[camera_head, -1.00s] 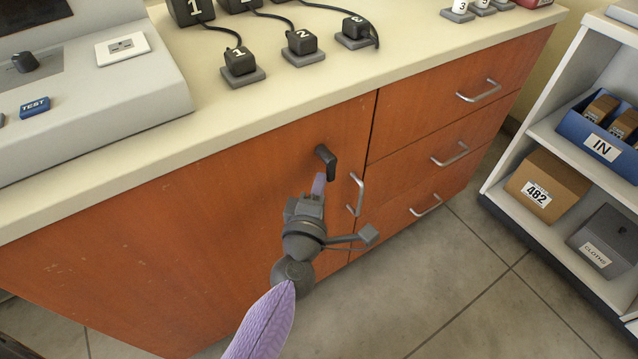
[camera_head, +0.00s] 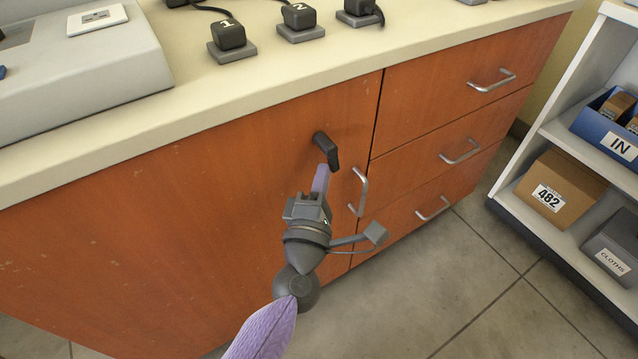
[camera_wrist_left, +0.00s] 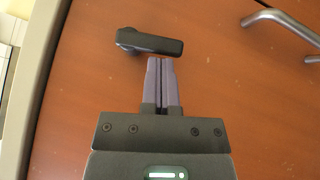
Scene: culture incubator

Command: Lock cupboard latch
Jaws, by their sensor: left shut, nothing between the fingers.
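The cupboard latch is a black lever handle (camera_head: 327,151) on the orange-brown cupboard door (camera_head: 230,190), near the door's upper right corner. In the head view it slants down to the right; in the left wrist view the latch (camera_wrist_left: 150,43) lies across the picture just past my fingertips. My left gripper (camera_head: 321,172) is shut and empty, its purple fingers together. In the left wrist view the fingertips (camera_wrist_left: 160,60) are close below the latch's arm; I cannot tell whether they touch. My right gripper is not in view.
A silver door handle (camera_head: 360,192) is right of my left gripper. Drawers with silver handles (camera_head: 492,80) are further right. The cream countertop (camera_head: 300,65) overhangs above, holding numbered black blocks (camera_head: 228,35). A shelf unit with boxes (camera_head: 560,187) stands right; floor between is clear.

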